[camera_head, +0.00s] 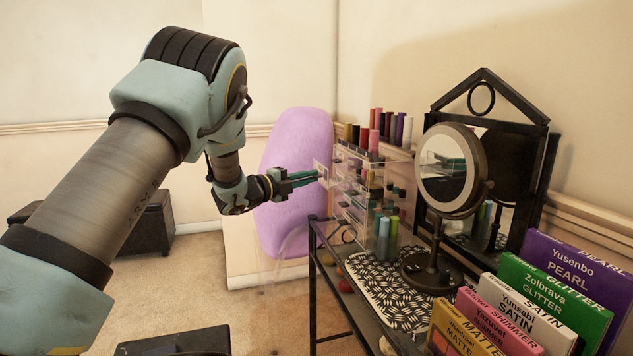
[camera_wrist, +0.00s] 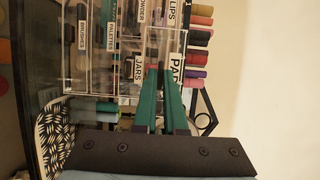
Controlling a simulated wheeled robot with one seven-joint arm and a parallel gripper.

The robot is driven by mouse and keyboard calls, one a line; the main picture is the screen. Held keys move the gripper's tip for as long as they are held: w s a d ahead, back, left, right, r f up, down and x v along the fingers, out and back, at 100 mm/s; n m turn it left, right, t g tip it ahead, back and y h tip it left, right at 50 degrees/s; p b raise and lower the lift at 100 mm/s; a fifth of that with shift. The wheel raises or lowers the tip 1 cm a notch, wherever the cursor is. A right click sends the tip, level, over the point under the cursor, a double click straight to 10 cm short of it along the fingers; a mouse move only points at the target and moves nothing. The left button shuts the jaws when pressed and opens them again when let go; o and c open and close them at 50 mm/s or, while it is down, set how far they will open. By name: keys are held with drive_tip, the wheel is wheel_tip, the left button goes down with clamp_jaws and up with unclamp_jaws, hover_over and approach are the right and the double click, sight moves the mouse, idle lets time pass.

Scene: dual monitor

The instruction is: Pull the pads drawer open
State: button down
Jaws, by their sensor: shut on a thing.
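A clear acrylic organizer (camera_head: 356,195) with several labelled drawers stands on the dark vanity table. The pads drawer front (camera_head: 319,166) is at its upper left and seems to stand out a little from the other fronts. In the wrist view, its white label (camera_wrist: 176,68) reads "PA", with the rest hidden behind a finger. My gripper (camera_head: 318,174), with green fingers, reaches it from the left. In the wrist view the fingers (camera_wrist: 160,70) are nearly together at the drawer front, shut on its handle. The handle itself is mostly hidden between them.
Several bottles (camera_head: 388,130) stand on top of the organizer, and others (camera_head: 386,238) beside it. A round mirror (camera_head: 450,170) stands to the right on a patterned mat (camera_head: 385,290). Palette boxes (camera_head: 520,305) line the front right. A purple chair (camera_head: 290,180) is behind my gripper.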

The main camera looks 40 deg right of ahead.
drive_tip(key=c, duration=1)
unclamp_jaws()
drive_tip(key=a+b, duration=0.2)
drive_tip(key=a, duration=0.8)
drive_tip(key=shift+s+a+b, duration=0.1)
drive_tip(key=shift+a+b, duration=0.2)
drive_tip(key=shift+a, duration=0.1)
